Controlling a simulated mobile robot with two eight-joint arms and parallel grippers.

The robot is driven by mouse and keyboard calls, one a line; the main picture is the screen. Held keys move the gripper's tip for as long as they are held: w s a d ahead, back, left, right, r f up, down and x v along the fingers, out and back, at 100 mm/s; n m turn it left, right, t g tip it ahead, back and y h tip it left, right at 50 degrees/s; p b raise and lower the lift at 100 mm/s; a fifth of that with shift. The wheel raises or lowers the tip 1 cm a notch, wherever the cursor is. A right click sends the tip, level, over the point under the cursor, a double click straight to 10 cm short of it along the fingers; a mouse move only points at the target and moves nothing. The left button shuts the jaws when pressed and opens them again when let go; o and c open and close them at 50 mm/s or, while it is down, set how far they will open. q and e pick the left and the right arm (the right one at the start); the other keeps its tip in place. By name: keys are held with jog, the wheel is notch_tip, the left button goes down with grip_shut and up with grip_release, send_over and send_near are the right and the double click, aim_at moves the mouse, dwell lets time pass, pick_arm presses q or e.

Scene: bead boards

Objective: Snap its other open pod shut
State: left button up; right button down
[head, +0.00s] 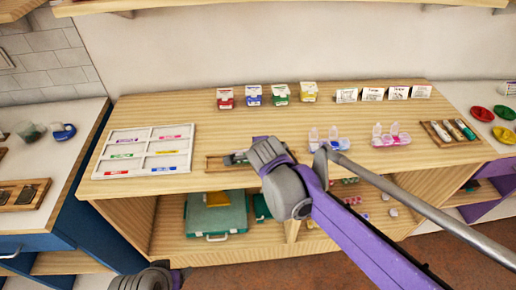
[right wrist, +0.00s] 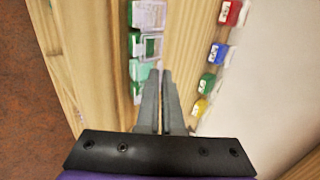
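A pod case with green and teal parts (right wrist: 134,72) lies ahead and to the left of my right gripper in the right wrist view. One clear lid (right wrist: 151,47) on it stands open. In the head view the case is mostly hidden behind my right arm. My right gripper (right wrist: 160,74) has its two grey fingers close together, with nothing seen between them. Its tips appear beside the case's near end; I cannot tell whether they touch it.
A blue pod case (head: 329,142) and a pink one (head: 391,138) stand to the right with raised lids. Small boxes (head: 280,94) and cards (head: 372,94) line the back. A white sectioned tray (head: 108,151) lies left. The tabletop before the boxes is clear.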

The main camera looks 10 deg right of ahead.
jog(key=c, duration=1)
grip_release()
jog(key=shift+c, duration=0.2)
